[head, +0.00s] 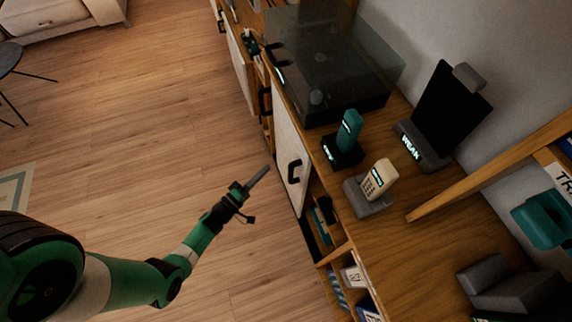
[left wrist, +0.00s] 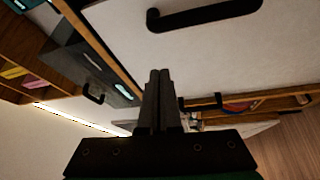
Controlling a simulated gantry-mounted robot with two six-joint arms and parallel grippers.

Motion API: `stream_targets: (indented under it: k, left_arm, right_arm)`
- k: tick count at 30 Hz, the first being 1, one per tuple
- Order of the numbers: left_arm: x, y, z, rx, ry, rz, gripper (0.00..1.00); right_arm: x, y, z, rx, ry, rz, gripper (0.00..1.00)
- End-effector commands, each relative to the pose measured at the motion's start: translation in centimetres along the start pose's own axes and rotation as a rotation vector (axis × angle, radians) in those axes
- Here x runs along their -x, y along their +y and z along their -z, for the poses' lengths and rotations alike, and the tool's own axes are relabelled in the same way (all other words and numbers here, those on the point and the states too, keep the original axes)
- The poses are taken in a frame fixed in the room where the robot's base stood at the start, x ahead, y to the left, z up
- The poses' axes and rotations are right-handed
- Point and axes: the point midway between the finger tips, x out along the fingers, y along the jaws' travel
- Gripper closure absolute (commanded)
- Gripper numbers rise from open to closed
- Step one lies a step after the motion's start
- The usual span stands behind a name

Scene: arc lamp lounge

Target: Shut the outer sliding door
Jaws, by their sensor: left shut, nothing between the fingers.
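A white sliding door (head: 287,140) with a black handle (head: 294,172) is on the front of the wooden sideboard. An open compartment with books (head: 323,213) shows beside its near edge in the head view. My left gripper (head: 267,168) is shut and empty, its fingers pointing at the door just left of the handle; I cannot tell whether they touch it. In the left wrist view the shut fingers (left wrist: 160,72) lie in front of a white panel (left wrist: 240,60), with a black handle (left wrist: 205,14) above them. My right gripper is not in view.
On the sideboard top stand a turntable with a dark lid (head: 330,60), a teal phone (head: 348,130), a cream phone (head: 379,180) and a black display stand (head: 440,115). More cabinet fronts run toward the back. The wooden floor (head: 150,110) left of the sideboard is clear.

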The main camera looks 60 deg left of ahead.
Motion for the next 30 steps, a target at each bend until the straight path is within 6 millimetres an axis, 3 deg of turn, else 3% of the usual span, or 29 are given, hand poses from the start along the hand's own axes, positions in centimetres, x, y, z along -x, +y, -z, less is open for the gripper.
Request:
stream_targets:
  k: [14,16,21,30]
  left_arm:
    - [-9.4,-0.3,-0.3,-0.003,-0.002,-0.005,1.0]
    - [-8.1,-0.4,-1.5,-0.001,-0.003,0.0,1.0]
    - [-6.9,-0.1,-2.9,-0.001,-0.001,-0.002,1.0]
    - [-6.7,0.1,-3.1,-0.002,0.001,-0.001,1.0]
  right_arm:
    - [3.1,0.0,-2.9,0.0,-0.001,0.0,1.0]
    - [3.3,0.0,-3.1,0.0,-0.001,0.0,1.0]
    - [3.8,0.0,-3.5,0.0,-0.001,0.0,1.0]
    - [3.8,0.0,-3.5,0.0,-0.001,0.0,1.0]
